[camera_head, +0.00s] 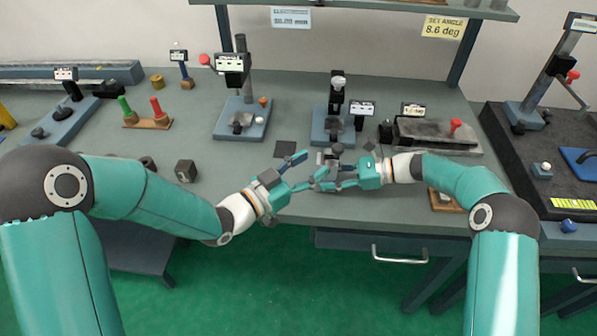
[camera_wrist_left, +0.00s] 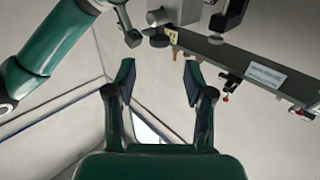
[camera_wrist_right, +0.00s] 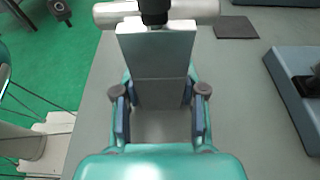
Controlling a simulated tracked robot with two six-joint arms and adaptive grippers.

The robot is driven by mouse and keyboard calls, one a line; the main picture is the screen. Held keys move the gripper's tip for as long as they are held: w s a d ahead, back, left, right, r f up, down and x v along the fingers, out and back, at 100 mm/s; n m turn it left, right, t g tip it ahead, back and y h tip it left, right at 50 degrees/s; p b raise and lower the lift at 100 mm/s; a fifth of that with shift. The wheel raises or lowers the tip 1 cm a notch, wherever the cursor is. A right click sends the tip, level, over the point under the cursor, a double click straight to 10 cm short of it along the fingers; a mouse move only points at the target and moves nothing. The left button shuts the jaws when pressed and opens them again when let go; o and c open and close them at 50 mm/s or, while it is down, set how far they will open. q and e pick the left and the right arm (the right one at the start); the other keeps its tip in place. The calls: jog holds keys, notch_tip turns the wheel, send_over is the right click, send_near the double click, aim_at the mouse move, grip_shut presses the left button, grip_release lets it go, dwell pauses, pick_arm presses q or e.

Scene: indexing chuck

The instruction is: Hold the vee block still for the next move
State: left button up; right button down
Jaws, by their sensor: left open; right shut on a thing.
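The grey metal vee block (camera_wrist_right: 158,55) stands between the fingers of my right gripper (camera_wrist_right: 160,115) in the right wrist view. A round bar (camera_wrist_right: 112,13) lies across its far end, with a black clamp part (camera_wrist_right: 154,10) over it. In the head view the block is small and partly hidden by fingers at the bench's front edge; my right gripper (camera_head: 338,177) reaches it from the right. My left gripper (camera_head: 304,172) is close by on the left, its fingers apart. In the left wrist view, the left gripper (camera_wrist_left: 158,75) is open with nothing between its fingers.
A dark square pad (camera_head: 285,149) lies flat on the grey bench (camera_head: 225,165). Behind stand a blue-based fixture (camera_head: 240,119) and another stand (camera_head: 333,125). A shelf (camera_head: 380,8) hangs above.

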pick_arm(q)
jog(key=shift+v, duration=1.5)
pick_arm(e)
jog(key=shift+s+f, duration=0.1)
jog(key=shift+f, duration=0.15)
jog(key=c, duration=0.6)
grip_release()
jog(key=shift+r, duration=0.1)
